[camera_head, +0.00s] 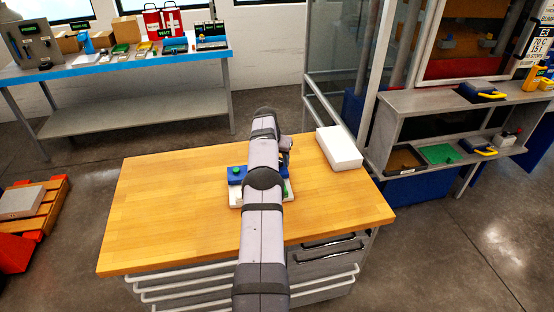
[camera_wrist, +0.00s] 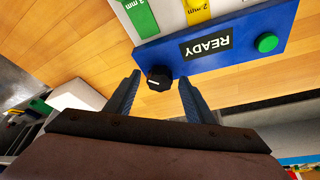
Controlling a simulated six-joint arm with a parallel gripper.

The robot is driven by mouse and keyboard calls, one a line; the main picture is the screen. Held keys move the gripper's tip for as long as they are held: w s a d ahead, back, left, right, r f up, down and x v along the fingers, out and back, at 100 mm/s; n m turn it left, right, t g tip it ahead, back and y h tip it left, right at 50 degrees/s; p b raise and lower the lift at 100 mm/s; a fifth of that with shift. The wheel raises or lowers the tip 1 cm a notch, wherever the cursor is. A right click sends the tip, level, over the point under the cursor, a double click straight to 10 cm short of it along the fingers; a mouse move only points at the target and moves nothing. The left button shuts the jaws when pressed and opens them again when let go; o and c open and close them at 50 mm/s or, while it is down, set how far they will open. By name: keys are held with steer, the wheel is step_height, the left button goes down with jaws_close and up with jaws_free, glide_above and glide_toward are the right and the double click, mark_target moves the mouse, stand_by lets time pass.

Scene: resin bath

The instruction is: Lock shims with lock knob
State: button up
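The lock knob (camera_wrist: 160,78) is small and black with a white mark, at the edge of a blue panel (camera_wrist: 215,42) in the wrist view. The panel has a READY display (camera_wrist: 208,45) and a green button (camera_wrist: 267,42). A green shim (camera_wrist: 142,17) and a yellow shim (camera_wrist: 197,10), both marked 2 mm, lie on the white part beyond it. My gripper (camera_wrist: 161,86) is open, with one finger on each side of the knob and visible gaps. The head view shows the blue panel (camera_head: 236,176) partly hidden behind my arm; the knob is not visible there.
The fixture sits on a wooden-topped workbench (camera_head: 160,215). A white block (camera_head: 340,148) stands at its back right. The bench top left of the fixture is clear. A grey shelf unit (camera_head: 440,103) stands at right, and a blue-topped table (camera_head: 120,64) at back left.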

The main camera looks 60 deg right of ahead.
steer(key=shift+r, duration=0.15)
steer(key=shift+b+v, duration=1.75)
steer(key=shift+v, duration=1.75)
steer(key=shift+a, duration=0.1)
steer(key=s+d+r+m+p, duration=0.1)
steer(key=s+d+p, duration=0.1)
steer(key=s+p, duration=0.3)
steer(key=w+n, duration=0.1)
steer(key=n, duration=0.1)
steer(key=w+n+t+b, duration=0.1)
steer(key=n, duration=0.1)
steer(key=w+f+n+t+y+b, duration=0.1)
steer(key=n, duration=0.2)
steer(key=shift+w+a, duration=0.25)
steer(key=shift+a, duration=0.15)
